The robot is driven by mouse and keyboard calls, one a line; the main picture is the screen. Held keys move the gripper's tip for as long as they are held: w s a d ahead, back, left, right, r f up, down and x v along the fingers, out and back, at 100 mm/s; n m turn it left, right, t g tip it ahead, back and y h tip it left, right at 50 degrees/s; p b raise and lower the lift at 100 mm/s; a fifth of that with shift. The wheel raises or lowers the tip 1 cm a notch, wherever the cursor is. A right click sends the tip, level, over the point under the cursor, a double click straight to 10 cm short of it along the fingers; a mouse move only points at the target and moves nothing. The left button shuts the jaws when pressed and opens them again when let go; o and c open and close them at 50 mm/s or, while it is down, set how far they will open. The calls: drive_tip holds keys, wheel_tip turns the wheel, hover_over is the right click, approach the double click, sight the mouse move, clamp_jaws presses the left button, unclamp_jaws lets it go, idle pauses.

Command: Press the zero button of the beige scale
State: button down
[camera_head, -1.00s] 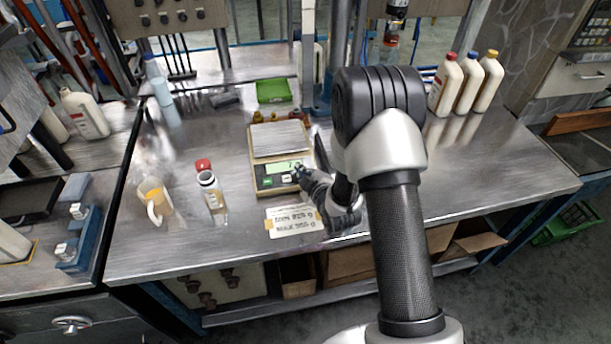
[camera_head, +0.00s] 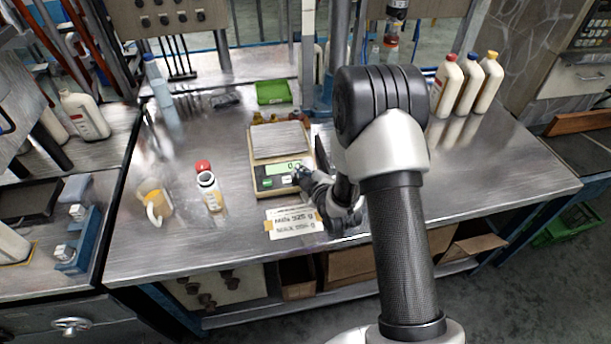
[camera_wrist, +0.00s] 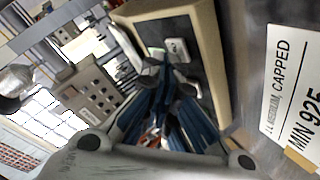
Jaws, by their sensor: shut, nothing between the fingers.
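The beige scale (camera_head: 253,162) stands on the metal bench with an empty silver plate (camera_head: 280,140) on top. Its green display (camera_head: 283,168) appears to read 0, though the digits are small. A green button (camera_head: 267,183) sits at the left of its front panel. My gripper (camera_head: 303,174) is shut and empty, with its tips at the right end of the panel. In the wrist view, my gripper (camera_wrist: 170,62) points at the dark panel of the scale (camera_wrist: 212,60), beside a pale button (camera_wrist: 178,50). Whether the tips touch a button cannot be told.
A white label card (camera_head: 293,221) lies in front of the scale. Several capped bottles stand at the back right. A green tray (camera_head: 273,92) is behind the scale.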

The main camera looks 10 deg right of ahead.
drive_tip(key=shift+s+r, duration=0.1)
drive_tip(key=shift+r, duration=0.3)
drive_tip(key=r, duration=0.1)
drive_tip(key=s+r+p, duration=0.1)
drive_tip(key=r, duration=0.1)
drive_tip(key=r+p, duration=0.1)
drive_tip(key=shift+s+r, duration=0.3)
drive_tip(key=shift+s, duration=0.1)
idle(0.6)
